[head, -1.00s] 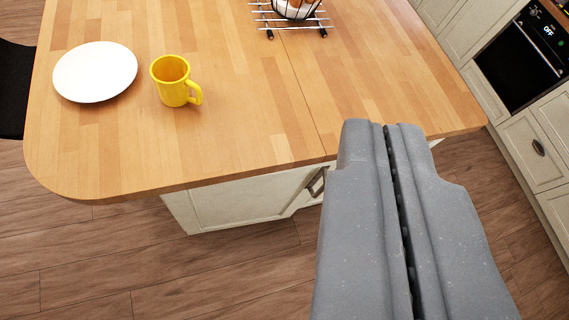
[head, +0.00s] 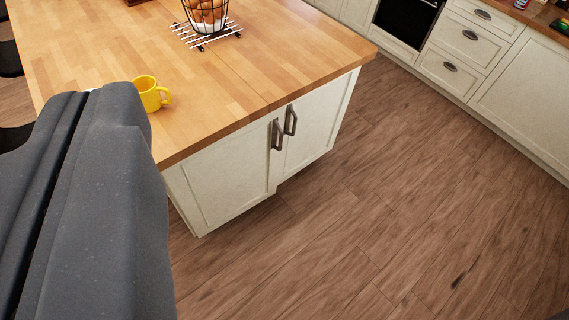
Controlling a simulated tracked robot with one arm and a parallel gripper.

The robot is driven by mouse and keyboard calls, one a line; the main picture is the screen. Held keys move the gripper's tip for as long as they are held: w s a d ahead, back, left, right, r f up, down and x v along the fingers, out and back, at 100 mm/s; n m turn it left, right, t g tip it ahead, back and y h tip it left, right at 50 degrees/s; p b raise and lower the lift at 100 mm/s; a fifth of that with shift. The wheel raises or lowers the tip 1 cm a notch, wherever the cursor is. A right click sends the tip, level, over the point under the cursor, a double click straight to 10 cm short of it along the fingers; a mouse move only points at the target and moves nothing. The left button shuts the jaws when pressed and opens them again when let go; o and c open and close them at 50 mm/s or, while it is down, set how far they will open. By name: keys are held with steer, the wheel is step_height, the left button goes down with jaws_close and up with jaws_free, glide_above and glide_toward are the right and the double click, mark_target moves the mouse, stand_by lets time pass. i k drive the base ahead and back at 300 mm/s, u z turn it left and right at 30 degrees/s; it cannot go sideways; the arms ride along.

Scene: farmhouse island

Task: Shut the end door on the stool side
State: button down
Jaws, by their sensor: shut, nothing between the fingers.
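The island's end shows two cream doors under the wooden top. The left door (head: 225,180), on the side of the stools, has a dark upright handle (head: 277,134) near its right edge. Its lower right corner seems to stand slightly proud of the right door (head: 318,125); I cannot tell how far it is open. The right door looks flush, with its handle (head: 290,120) beside the other. My gripper (head: 90,91) is shut and empty at the left of the picture. It appears in front of the worktop's near left part, apart from both handles.
On the worktop (head: 235,75) stand a yellow mug (head: 150,94) and a wire basket of eggs (head: 206,12) on a rack. Dark stools (head: 9,58) show at the far left. Wall cabinets and drawers (head: 470,35) run along the top right. The wooden floor (head: 370,220) between is clear.

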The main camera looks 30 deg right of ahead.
mark_target(213, 186)
steer(key=k, duration=0.75)
steer(key=z, duration=0.4)
steer(key=i, duration=2.05)
steer(key=u, duration=0.4)
